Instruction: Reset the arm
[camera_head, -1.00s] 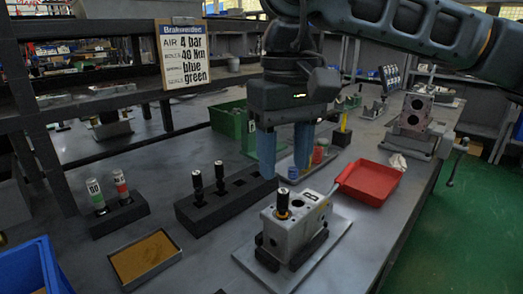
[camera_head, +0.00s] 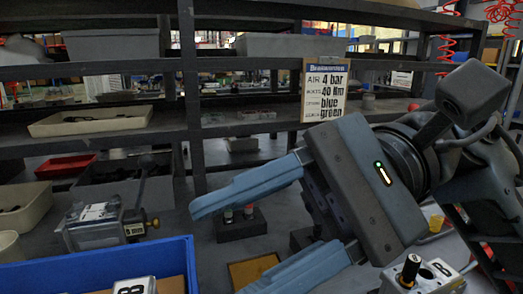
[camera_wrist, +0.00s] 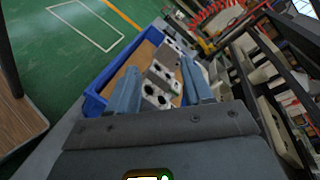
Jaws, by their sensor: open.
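My gripper (camera_head: 270,235) is raised at the right of the head view, tilted, with its two blue fingers spread wide and nothing between them. In the wrist view my gripper (camera_wrist: 165,85) also shows both fingers apart. Beyond them in that view is a blue bin (camera_wrist: 98,100) with metal valve blocks (camera_wrist: 160,75) in it. The blue bin (camera_head: 180,250) stands at the lower left of the head view. One valve block (camera_head: 412,276) with a black-topped fitting stands at the lower right, partly cut off.
A dark shelf rack (camera_head: 190,100) with trays crosses the back. A sign (camera_head: 325,90) hangs on it. Another valve block (camera_head: 95,225) sits behind the bin. A black holder with two small bottles (camera_head: 240,222) and a shallow tan tray (camera_head: 252,270) are partly behind my fingers.

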